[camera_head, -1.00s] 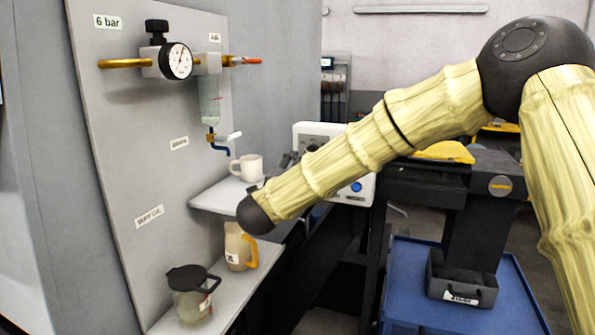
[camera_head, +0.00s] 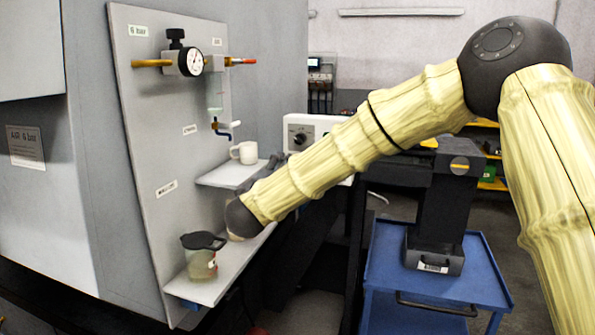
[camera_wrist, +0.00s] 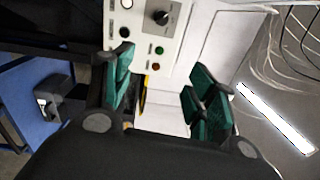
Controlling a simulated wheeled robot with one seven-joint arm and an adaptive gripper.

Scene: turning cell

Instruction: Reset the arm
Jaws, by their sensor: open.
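My arm reaches from the right edge of the head view down to the left, its dark wrist joint near the lower shelf. My gripper shows in the wrist view (camera_wrist: 160,98) with its green-padded fingers spread apart and nothing between them. Beyond the fingers stands a pale control box (camera_wrist: 150,35) with a dark knob and small buttons. In the head view my gripper is mostly hidden behind the forearm.
A white mug (camera_head: 245,152) stands on the upper shelf (camera_head: 225,176). A lidded jar (camera_head: 202,258) stands on the lower shelf (camera_head: 212,288), near my wrist joint. A gauge (camera_head: 190,62) is on the grey panel. A blue cart (camera_head: 450,285) carries a dark bin (camera_head: 433,257).

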